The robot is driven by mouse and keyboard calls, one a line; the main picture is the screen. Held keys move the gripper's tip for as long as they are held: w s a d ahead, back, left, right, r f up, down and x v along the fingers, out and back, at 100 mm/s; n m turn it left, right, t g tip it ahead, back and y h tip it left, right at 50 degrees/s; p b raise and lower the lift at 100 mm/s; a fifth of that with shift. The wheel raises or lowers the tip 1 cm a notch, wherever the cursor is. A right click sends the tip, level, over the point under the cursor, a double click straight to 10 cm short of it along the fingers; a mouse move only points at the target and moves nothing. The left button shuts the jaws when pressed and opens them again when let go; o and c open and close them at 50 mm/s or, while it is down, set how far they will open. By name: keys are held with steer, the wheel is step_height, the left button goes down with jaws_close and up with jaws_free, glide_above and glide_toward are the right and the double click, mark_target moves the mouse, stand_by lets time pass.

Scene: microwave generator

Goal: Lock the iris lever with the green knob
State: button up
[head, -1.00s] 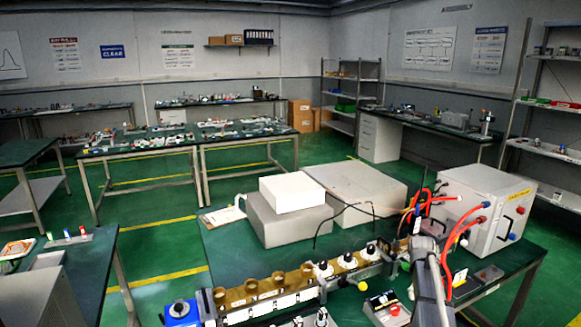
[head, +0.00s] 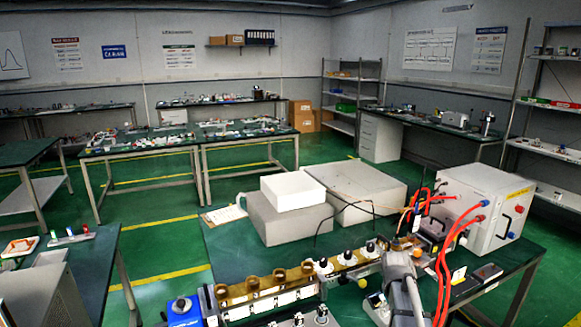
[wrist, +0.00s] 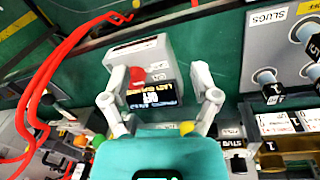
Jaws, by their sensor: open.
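My gripper (wrist: 160,72) is open in the wrist view, its two pale fingers spread on either side of a grey box with a red knob (wrist: 136,75) and a dark lettered display (wrist: 156,95). Nothing is seen held between the fingers. A small green knob (wrist: 97,141) shows at the lower left of the wrist view, beside the gripper body and partly hidden by it. I cannot make out the iris lever.
Red cables (wrist: 45,80) curve along the left of the wrist view. A grey panel with black knobs (wrist: 268,92) stands at the right. In the head view, a brass-and-white bench row (head: 268,292) lies left of my arm, and a white box (head: 485,205) stands behind it.

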steer(key=s+a+m+y, duration=0.1)
steer(key=s+a, duration=1.2)
steer(key=a, duration=0.1)
steer(key=shift+s, duration=0.4)
steer(key=shift+a, duration=0.15)
stand_by(1.2)
